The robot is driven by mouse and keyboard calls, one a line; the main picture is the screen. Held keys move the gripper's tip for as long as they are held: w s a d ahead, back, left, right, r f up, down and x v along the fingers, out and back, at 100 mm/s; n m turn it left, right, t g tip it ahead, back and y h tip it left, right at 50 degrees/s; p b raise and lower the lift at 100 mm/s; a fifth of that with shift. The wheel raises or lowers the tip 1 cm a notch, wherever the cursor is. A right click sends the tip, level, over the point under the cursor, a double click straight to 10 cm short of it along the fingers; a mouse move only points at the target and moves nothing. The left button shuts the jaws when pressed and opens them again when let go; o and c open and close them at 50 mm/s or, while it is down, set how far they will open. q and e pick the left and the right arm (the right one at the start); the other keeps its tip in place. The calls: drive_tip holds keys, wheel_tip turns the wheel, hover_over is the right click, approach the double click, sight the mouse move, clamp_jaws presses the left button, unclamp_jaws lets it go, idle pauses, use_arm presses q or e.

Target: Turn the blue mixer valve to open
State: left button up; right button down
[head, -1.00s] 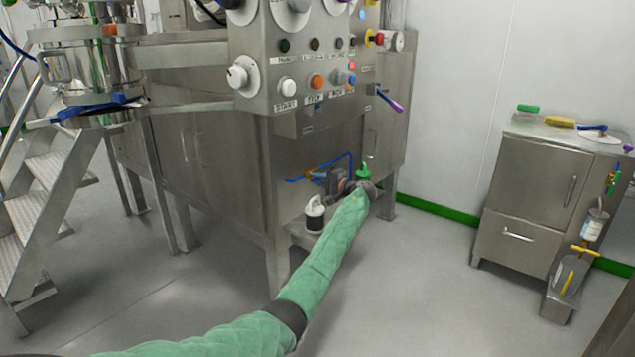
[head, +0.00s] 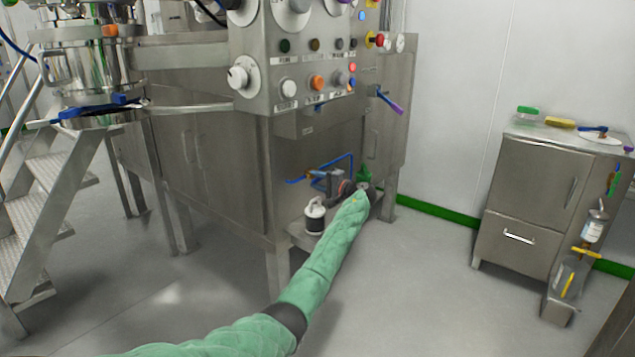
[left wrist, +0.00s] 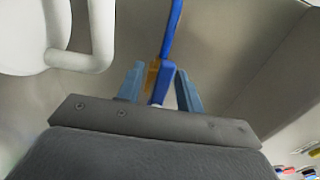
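The blue valve handle (head: 295,181) is low under the steel machine, with a small brass-coloured part beside it. My left gripper (head: 319,178) is at the valve, its arm reaching in from below. In the left wrist view the blue handle (left wrist: 169,45) runs down between the two blue-grey fingers of my left gripper (left wrist: 160,88). The fingers stand apart, with the handle and brass part (left wrist: 152,77) between them. I cannot tell whether either finger touches the handle. The gripper hides part of the valve in the head view. My right gripper is not in view.
A green item (head: 365,173) is just behind my wrist. The control panel (head: 300,65) overhangs above. Steel steps (head: 45,195) are at left, a cabinet (head: 530,190) at right. Floor between is clear.

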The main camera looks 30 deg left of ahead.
sight(319, 181)
use_arm(q)
drive_tip(key=shift+d, duration=0.1)
drive_tip(key=d+p, duration=0.1)
drive_tip(key=d, duration=0.5)
drive_tip(key=shift+s+d, duration=0.1)
drive_tip(key=shift+s, duration=0.1)
drive_tip(key=shift+s+d, duration=0.1)
drive_tip(key=shift+d, duration=0.6)
